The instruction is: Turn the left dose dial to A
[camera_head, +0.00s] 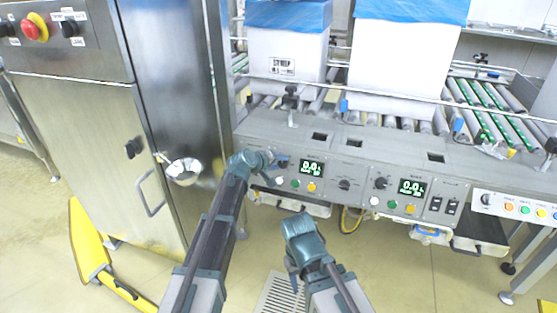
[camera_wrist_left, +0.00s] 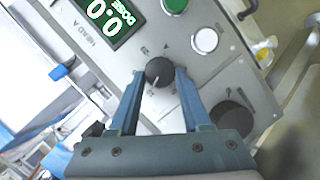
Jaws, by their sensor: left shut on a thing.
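The left dose dial (camera_wrist_left: 159,71) is a small round black knob with a pale pointer line. In the left wrist view it sits between the fingertips of my left gripper (camera_wrist_left: 160,75), which is shut on it. The pointer line runs toward the lower left there; small marks ring the dial, too small to read surely. In the head view my left gripper (camera_head: 273,163) is at the left control panel and largely hides the dial. My right gripper (camera_head: 291,268) hangs low in front of the machine, away from the panel; its fingers are unclear.
The left display (camera_head: 311,168) reads 0.0, above white, green and yellow buttons. A similar panel with its own display (camera_head: 411,187) is to the right. A steel cabinet (camera_head: 180,80) stands close left. White boxes with blue liners (camera_head: 288,15) stand behind on rollers.

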